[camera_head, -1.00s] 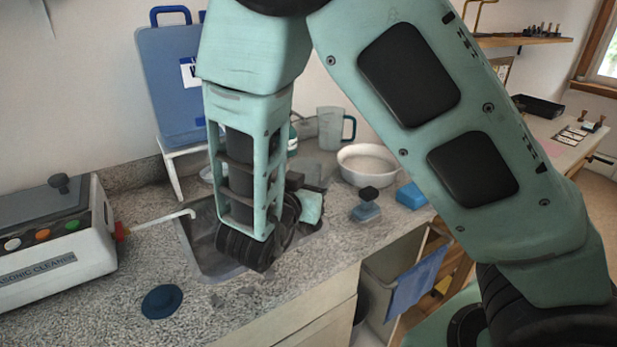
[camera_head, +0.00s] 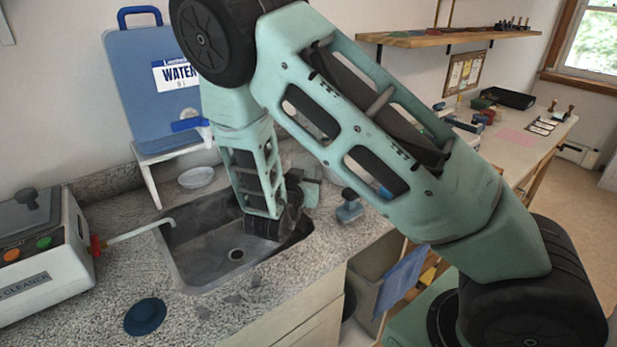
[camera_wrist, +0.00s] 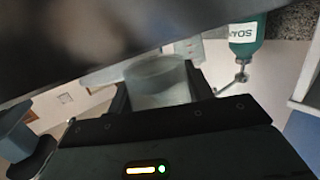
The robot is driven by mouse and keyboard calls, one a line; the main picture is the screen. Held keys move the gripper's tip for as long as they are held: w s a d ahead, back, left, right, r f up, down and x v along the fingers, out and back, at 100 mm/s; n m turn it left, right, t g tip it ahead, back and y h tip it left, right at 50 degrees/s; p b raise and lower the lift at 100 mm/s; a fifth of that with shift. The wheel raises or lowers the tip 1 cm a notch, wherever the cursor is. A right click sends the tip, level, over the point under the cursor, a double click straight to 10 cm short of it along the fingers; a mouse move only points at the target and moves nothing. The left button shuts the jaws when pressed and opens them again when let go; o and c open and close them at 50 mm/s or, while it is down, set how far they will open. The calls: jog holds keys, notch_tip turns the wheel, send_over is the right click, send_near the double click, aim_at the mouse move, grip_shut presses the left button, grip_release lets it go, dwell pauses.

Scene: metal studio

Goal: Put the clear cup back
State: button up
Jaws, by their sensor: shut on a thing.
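The clear cup (camera_wrist: 158,82) shows in the wrist view as a see-through, pale round vessel between my two fingers. My gripper (camera_wrist: 160,96) is shut on it, with one dark finger on each side. In the head view my wrist is over the back right part of the sink (camera_head: 200,268). The fingers and the cup are hidden behind my arm there, so I cannot tell how far the cup is from the counter.
A green soap bottle (camera_wrist: 246,38) stands close to the cup in the wrist view. A blue water container (camera_head: 150,90) sits on a white stand, with a clear dish (camera_head: 196,177) below its tap. A blue-grey stamp-like object (camera_head: 348,208) stands right of the sink.

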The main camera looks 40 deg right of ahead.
jog(key=shift+w+d+f, duration=0.6)
jog(key=shift+d+f, duration=0.3)
jog(key=shift+f, duration=0.15)
jog(key=o, duration=0.7)
